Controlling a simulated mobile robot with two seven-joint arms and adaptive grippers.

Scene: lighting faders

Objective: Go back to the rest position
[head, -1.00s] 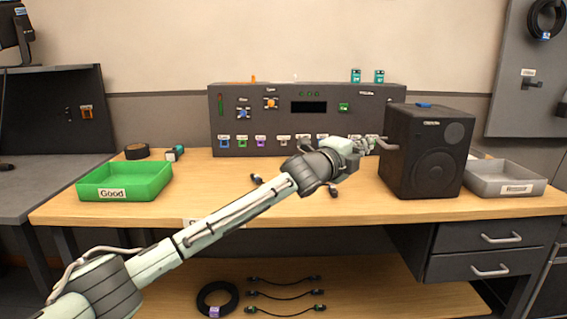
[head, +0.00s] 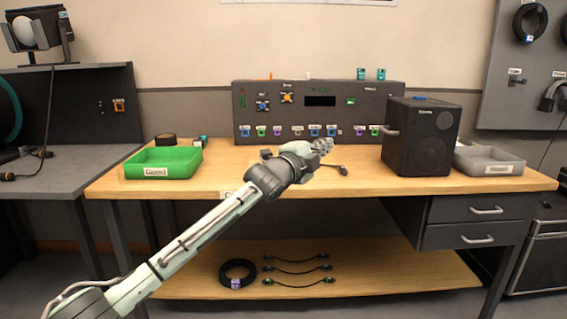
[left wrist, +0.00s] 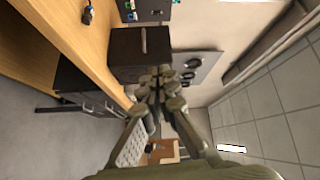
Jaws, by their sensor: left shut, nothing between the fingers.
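My left arm reaches in from the lower left in the head view. Its gripper (head: 322,147) is over the workbench (head: 230,182), in front of the lighting panel (head: 318,92), with a gap between it and the black speaker (head: 420,140). In the left wrist view the gripper's fingers (left wrist: 160,82) are together and empty, and the speaker (left wrist: 138,58) shows beyond them. The panel has a row of coloured faders (head: 278,132) along its lower part, knobs above and a dark display. My right gripper is not in either view.
A green tray (head: 189,162) stands at the bench's left and a grey tray (head: 490,168) at its right. A dark cable end (head: 338,169) lies near the gripper. Cables (head: 297,270) lie on the lower shelf. Bare bench top lies between green tray and arm.

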